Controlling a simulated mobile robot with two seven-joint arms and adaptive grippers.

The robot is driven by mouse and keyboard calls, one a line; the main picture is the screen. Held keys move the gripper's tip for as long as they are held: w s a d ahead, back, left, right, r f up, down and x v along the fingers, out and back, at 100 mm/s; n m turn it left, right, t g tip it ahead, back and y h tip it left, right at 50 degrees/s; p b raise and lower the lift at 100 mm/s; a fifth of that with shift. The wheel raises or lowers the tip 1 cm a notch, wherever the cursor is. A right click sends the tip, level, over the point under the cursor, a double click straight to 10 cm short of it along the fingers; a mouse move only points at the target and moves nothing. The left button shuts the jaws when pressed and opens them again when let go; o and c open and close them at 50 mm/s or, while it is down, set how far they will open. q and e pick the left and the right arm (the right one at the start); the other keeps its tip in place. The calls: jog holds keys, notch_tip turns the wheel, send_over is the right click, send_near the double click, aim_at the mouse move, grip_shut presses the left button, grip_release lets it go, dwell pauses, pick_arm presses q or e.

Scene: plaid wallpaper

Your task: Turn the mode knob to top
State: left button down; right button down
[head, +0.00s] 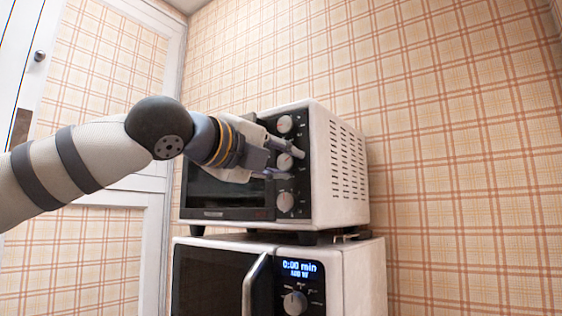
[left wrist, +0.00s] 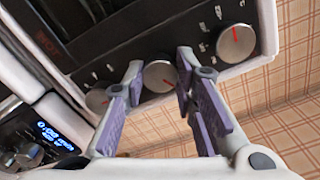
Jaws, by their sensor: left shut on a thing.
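A white toaster oven (head: 322,160) with a black front has three round silver knobs in a column on its control panel. The top knob (head: 285,124) and the bottom knob (head: 285,202) are free. My left gripper (head: 291,164) is at the middle knob (head: 285,160), partly hiding it. In the left wrist view, the fingers of my left gripper (left wrist: 160,68) are on either side of the middle knob (left wrist: 159,77), shut on it. Its red pointer line shows between the fingers. The labels are too small to read. My right gripper is not in view.
The toaster oven stands on a white microwave (head: 355,280) with a lit blue display (head: 299,269), a knob (head: 294,303) and a door handle (head: 255,285). A white door frame is at the left. Plaid wall fills the right side.

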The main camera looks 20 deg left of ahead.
pick_arm(q)
jog(key=c, duration=1.3)
grip_release()
jog(key=shift+s, duration=0.15)
jog(key=v, duration=1.1)
jog(key=shift+s, duration=0.4)
jog(key=shift+a, duration=0.1)
